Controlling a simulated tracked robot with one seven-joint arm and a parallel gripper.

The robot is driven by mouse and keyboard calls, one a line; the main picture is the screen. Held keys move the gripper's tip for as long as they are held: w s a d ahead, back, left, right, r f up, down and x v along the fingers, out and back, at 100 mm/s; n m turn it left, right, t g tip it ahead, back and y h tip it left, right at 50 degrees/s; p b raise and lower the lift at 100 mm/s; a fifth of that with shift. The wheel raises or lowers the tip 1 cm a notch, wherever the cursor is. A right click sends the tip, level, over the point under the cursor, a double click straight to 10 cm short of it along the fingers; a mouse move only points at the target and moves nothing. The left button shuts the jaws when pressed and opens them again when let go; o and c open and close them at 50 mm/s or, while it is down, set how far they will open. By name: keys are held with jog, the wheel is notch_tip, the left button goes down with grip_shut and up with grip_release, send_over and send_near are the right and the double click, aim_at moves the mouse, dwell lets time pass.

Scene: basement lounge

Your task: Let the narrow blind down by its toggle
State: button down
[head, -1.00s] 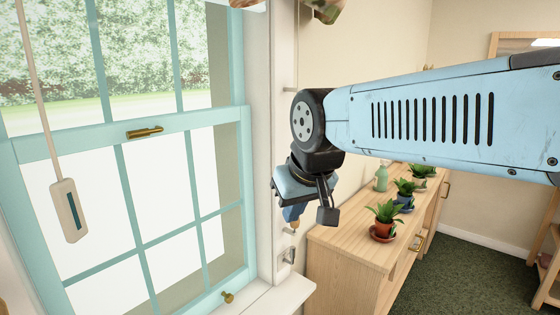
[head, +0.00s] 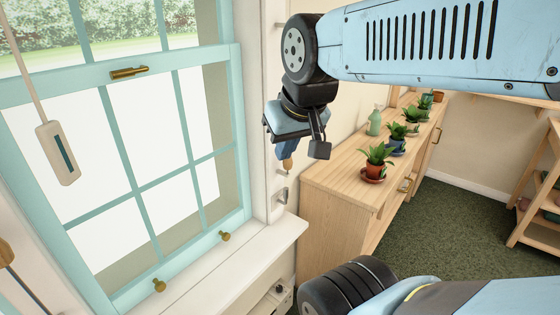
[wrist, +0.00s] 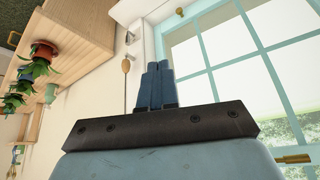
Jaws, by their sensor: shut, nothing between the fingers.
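A small tan wooden toggle (head: 287,165) hangs by the right window jamb. The wrist view shows it as a tan drop (wrist: 125,66) on a thin cord, left of my fingers. My gripper (head: 284,150) points down close to this toggle. Its blue fingers (wrist: 160,66) are together, with nothing between them, and appear apart from the toggle. A second wooden toggle (head: 6,252) is partly in view at the left edge of the head view. I cannot tell which toggle belongs to the narrow blind. No blind fabric is clearly visible.
A white pendant (head: 58,153) with a dark slot hangs on a cord before the teal sash window (head: 118,150). The white sill (head: 235,265) is below. A wooden cabinet (head: 335,190) with several potted plants stands right of my gripper. Green carpet (head: 450,225) is clear beyond it.

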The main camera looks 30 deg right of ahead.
jog(key=c, duration=1.8)
grip_release()
jog(key=shift+c, duration=0.2)
jog(key=shift+o, duration=1.4)
jog(key=shift+w+f, duration=0.15)
jog(key=shift+f, duration=0.05)
jog(key=o, duration=0.8)
jog(key=w+f+m+g+y, duration=0.1)
jog(key=f+m, duration=0.1)
jog(key=w+f+m+g+y, duration=0.1)
jog(key=w+f+m+g, duration=0.1)
jog(key=f, duration=0.1)
jog(key=w+f+m+g+y, duration=0.1)
jog(key=w+f+m+y, duration=0.1)
jog(key=shift+d+f+m+g, duration=0.2)
jog(key=shift+f+m+g, duration=0.1)
jog(key=shift+f, duration=0.05)
jog(key=w+d+f+m+t+y, duration=0.6)
jog(key=w+d+f+m+y, duration=0.4)
jog(key=m, duration=0.4)
jog(key=w+d+f+m+t+h, duration=0.1)
jog(key=d+f+m+t+h, duration=0.1)
jog(key=d+m+t, duration=0.35)
jog(key=w+d+f+m+t+h, duration=0.1)
jog(key=d+f+m+t, duration=0.15)
jog(key=d, duration=0.55)
jog(key=x, duration=1.3)
jog(key=shift+w+a+f, duration=0.15)
jog(key=shift+f, duration=0.05)
